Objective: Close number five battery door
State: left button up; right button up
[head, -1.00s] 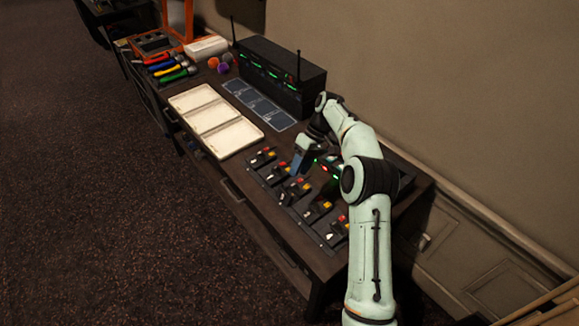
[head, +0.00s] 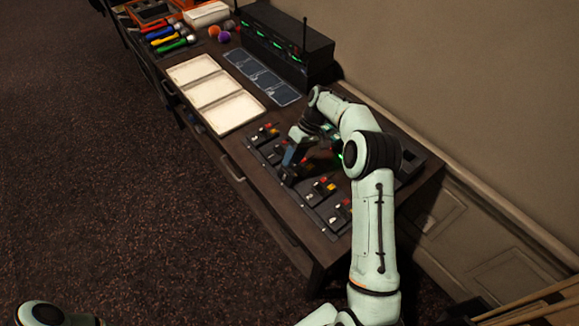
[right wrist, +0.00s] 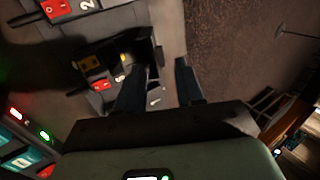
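Several small black packs with red and yellow parts lie in a row on the desk, one near pack (head: 265,133) and others toward the front (head: 322,188). I cannot tell which carries number five. My right gripper (head: 288,172) is low over the middle of the row and hides part of it. A pack with a yellow and red part (right wrist: 92,64) is just left of the fingers. A "2" label shows at the top.
A white three-part tray (head: 212,94), a blue-panelled mat (head: 262,78) and a black rack with green lights (head: 285,45) lie beyond the packs. Pliers (head: 172,42) and coloured balls (head: 224,36) are farther back. A wall borders the right.

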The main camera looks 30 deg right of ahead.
aim_at(286, 171)
jog(key=shift+x, duration=1.75)
jog(key=shift+w+a, duration=0.1)
jog(key=shift+w, duration=0.05)
